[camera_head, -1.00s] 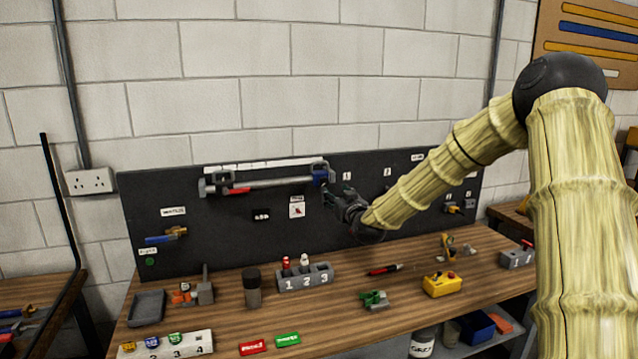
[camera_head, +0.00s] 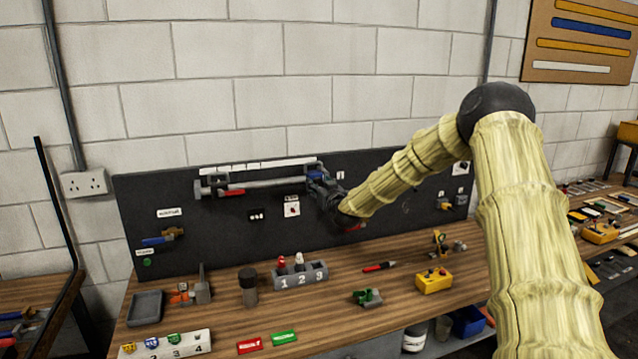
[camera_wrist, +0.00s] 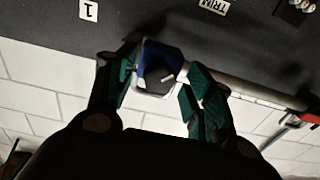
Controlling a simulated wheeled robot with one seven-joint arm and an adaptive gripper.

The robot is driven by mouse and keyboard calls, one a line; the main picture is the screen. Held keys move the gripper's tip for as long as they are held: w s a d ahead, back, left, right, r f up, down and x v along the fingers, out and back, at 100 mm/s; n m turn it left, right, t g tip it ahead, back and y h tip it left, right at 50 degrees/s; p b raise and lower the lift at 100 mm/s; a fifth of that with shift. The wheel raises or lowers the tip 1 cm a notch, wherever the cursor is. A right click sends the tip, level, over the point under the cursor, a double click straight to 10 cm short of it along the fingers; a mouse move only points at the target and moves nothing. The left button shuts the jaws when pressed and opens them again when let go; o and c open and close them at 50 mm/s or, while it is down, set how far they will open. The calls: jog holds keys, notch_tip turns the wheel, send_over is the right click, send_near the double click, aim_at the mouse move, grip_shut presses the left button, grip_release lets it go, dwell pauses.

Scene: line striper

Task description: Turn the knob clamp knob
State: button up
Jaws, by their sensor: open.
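The bar clamp (camera_head: 272,184) is mounted level across the upper part of the black board, with a grey bar and a red piece near its left end. Its right end has a blue part (camera_head: 315,170), now partly covered by my gripper (camera_head: 325,188). In the wrist view, the blue-sided knob with a dark face and a light mark (camera_wrist: 153,82) lies between the two green-padded fingers of my gripper (camera_wrist: 160,75). The fingers stand open on either side of it. I cannot tell whether either one touches it.
The black board (camera_head: 215,245) is close behind my gripper. Below it, the wooden bench (camera_head: 330,320) holds a numbered grey block (camera_head: 300,276), a dark cylinder (camera_head: 248,288), a yellow box (camera_head: 434,281) and a red pen (camera_head: 379,267). A label marked 1 (camera_wrist: 89,10) is beside the clamp.

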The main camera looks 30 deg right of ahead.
jog(key=shift+w+d, duration=0.1)
jog(key=shift+w, duration=0.25)
jog(key=shift+c, duration=0.2)
jog(key=c, duration=1)
